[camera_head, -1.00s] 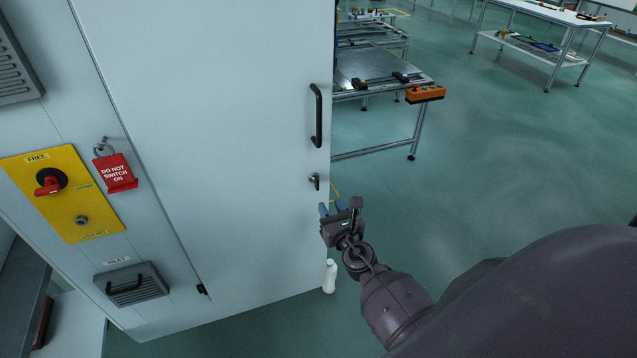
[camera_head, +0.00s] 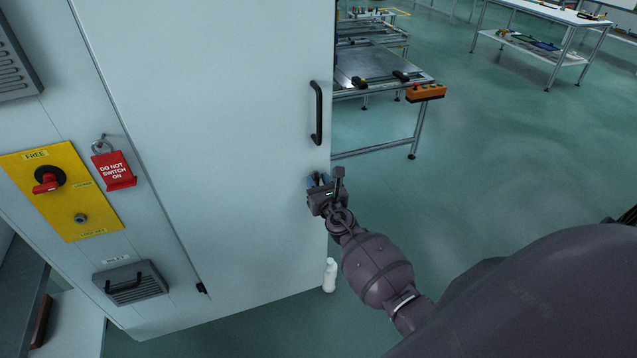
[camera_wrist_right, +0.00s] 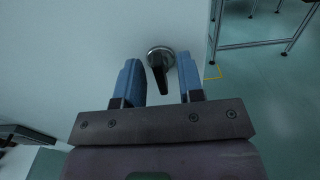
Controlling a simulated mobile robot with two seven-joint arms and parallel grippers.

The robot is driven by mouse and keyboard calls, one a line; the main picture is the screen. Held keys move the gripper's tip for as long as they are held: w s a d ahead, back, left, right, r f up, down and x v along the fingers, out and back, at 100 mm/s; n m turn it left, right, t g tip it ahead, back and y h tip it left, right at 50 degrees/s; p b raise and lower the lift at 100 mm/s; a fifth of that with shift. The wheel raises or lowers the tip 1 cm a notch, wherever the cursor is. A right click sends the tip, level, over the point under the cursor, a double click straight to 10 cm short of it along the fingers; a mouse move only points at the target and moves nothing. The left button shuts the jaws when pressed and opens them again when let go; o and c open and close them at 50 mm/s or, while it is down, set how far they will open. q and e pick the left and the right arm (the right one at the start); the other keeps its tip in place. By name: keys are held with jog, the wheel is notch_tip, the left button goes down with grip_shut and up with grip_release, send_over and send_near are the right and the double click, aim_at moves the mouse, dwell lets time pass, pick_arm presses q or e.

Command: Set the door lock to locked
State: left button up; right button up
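The door lock (camera_wrist_right: 158,64) is a small dark lever on a round metal base, set in the pale cabinet door (camera_head: 230,130) near its right edge. In the head view my right gripper hides it. My right gripper (camera_head: 319,179) is at the lock, below the door handle. In the right wrist view the two blue fingers of this gripper (camera_wrist_right: 161,82) are open, one on each side of the lever, with gaps between. The lever points down, slightly tilted. I cannot tell whether the fingers reach to its depth. My left gripper is not in view.
A black door handle (camera_head: 317,112) stands out above the lock. A yellow switch panel (camera_head: 62,190) with a red knob and a red tag (camera_head: 115,171) are at the left. A white bottle (camera_head: 330,276) stands on the floor by the door. Open floor lies at the right.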

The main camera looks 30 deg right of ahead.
grip_shut()
jog(key=shift+m, duration=0.3)
jog(key=shift+s+d+f+m+b, duration=0.1)
jog(key=shift+m+b, duration=0.95)
jog(key=shift+m, duration=3.25)
jog(key=shift+d+f+m+b, duration=0.1)
jog(key=shift+m+b, duration=0.9)
jog(key=shift+m, duration=3.3)
grip_release()
